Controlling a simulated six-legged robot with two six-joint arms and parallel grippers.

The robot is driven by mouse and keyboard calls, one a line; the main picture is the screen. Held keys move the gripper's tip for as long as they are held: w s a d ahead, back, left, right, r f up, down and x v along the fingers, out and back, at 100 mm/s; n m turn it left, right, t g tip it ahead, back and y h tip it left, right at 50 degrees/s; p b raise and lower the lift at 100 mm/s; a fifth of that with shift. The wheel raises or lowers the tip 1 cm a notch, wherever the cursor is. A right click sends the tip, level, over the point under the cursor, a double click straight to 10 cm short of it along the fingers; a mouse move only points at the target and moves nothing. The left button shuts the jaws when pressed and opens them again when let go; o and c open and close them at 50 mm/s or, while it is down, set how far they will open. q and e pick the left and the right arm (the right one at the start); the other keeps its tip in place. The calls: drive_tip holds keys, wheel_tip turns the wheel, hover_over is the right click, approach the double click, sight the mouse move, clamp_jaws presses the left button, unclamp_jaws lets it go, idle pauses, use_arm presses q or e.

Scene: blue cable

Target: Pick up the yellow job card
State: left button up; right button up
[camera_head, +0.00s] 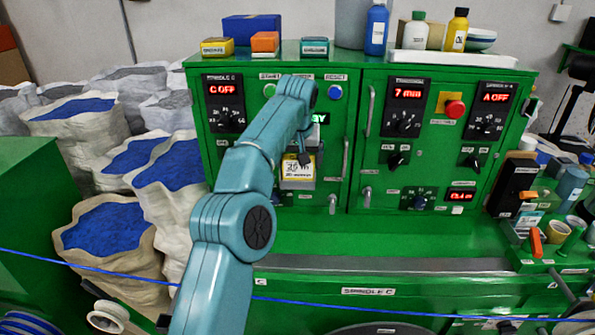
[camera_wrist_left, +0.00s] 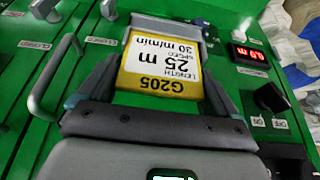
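The yellow job card (camera_wrist_left: 160,68), with a white printed field reading G205, 25 m and 30 m/min, sits at a holder on the front of the green machine. It also shows in the head view (camera_head: 297,171), below the end of my left arm. My left gripper (camera_head: 304,150) is at the card. In the left wrist view its two fingers (camera_wrist_left: 158,45) stand apart, one along each side of the card, and look open. Whether they touch its edges is hard to tell. My right gripper is not in view.
The green machine front (camera_head: 280,215) carries handles, knobs and red displays close to the card. A bar handle (camera_wrist_left: 50,80) stands beside the left finger. A blue cable (camera_head: 120,273) runs across the foreground. Bottles and boxes stand on top; sacks (camera_head: 165,185) are at left.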

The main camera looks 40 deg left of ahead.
use_arm(q)
drive_tip(key=shift+s+d+r, duration=0.3)
drive_tip(key=shift+s, duration=0.1)
drive_tip(key=c, duration=0.4)
drive_tip(key=shift+s+r, duration=0.1)
drive_tip(key=shift+s, duration=0.15)
drive_tip(key=shift+c, duration=0.4)
drive_tip(key=shift+w+a, duration=0.15)
drive_tip(key=shift+w+f, duration=0.2)
drive_tip(key=shift+w, duration=0.1)
drive_tip(key=shift+s+r, duration=0.15)
drive_tip(key=shift+s, duration=0.05)
drive_tip(key=shift+a, duration=0.1)
